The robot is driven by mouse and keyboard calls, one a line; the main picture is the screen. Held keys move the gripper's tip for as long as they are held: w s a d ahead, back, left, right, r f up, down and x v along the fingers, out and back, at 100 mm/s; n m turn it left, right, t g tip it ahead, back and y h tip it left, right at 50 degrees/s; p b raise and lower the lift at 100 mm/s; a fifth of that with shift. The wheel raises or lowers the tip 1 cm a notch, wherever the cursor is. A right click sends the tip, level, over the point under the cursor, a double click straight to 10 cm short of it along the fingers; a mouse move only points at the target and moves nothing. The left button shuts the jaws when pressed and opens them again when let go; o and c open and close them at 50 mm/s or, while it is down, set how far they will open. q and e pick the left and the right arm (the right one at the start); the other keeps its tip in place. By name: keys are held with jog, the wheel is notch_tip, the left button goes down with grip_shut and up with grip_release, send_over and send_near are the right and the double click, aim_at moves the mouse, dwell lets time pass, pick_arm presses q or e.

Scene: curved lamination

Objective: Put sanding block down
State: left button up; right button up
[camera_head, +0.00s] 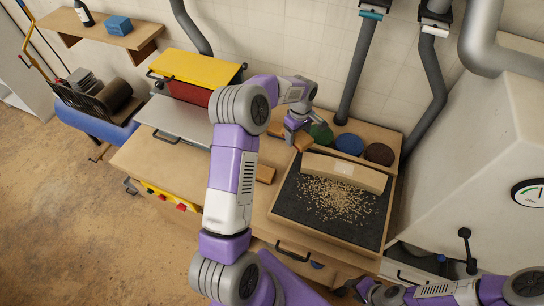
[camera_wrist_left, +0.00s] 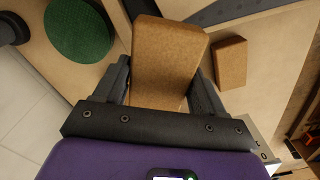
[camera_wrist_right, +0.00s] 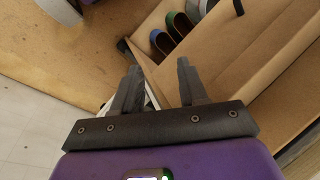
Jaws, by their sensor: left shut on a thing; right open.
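My left gripper (camera_head: 295,134) is over the back of the workbench, just left of the green disc. It is shut on an orange-brown, cork-like sanding block (camera_wrist_left: 168,62), whose sides lie between the two fingers. The held block (camera_head: 303,143) also shows in the head view, partly hidden by the gripper. I cannot tell whether it touches the bench. A similar smaller-looking block (camera_wrist_left: 230,62) lies to the right in the left wrist view. My right gripper (camera_wrist_right: 158,72) is open and empty, near an open drawer with several rolls.
Green (camera_head: 321,134), blue (camera_head: 349,144) and brown (camera_head: 379,153) discs line the back edge. Another orange block (camera_head: 265,174) lies left of the mat. A yellow-topped box (camera_head: 196,68) stands back left.

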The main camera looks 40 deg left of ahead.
pick_arm(q)
jog(key=n+b, duration=0.1)
send_over(271, 153)
notch_tip(271, 153, down, 2)
notch_tip(271, 153, down, 10)
jog(key=shift+d+b, duration=0.1)
jog(key=shift+b, duration=0.75)
jog(key=shift+f, duration=0.15)
jog(key=o, duration=1.1)
